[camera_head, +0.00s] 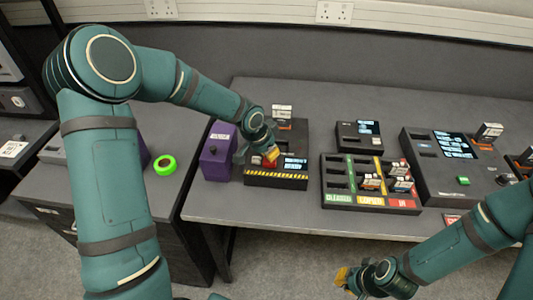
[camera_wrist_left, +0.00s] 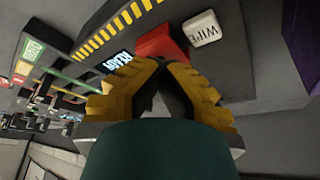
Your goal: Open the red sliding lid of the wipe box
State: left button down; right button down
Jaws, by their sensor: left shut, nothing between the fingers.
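The wipe box (camera_head: 262,180) is a dark box with a yellow-and-black striped front edge, on the table beside a purple box. In the left wrist view, its red lid (camera_wrist_left: 163,42) is a small red block next to a white piece lettered WIPE (camera_wrist_left: 202,28). My left gripper (camera_head: 268,158) is over the box top. In its wrist view, the yellow fingers (camera_wrist_left: 160,62) are shut with their tips together, right at the red lid, with nothing between them. Whether they touch it I cannot tell. My right gripper (camera_head: 343,277) hangs low in front of the table; its finger gap is unclear.
A purple box (camera_head: 217,160) stands left of the wipe box. A sorting tray (camera_head: 335,197) with coloured labels and several cartridges stands to its right, with a small screen box (camera_head: 352,135) behind. A larger console (camera_head: 450,165) stands farther right. A green ring (camera_head: 165,165) lies left.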

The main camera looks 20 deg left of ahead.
pick_arm(q)
jog(key=c, duration=1.7)
grip_release()
jog(key=shift+a, duration=0.1)
jog(key=o, duration=0.8)
jog(key=shift+w+f, duration=0.1)
jog(key=shift+w, duration=0.05)
jog(key=shift+r, duration=0.2)
jog(key=v, duration=1.1)
jog(key=shift+s+r, duration=0.25)
jog(key=shift+r, duration=0.1)
jog(key=shift+f, duration=0.1)
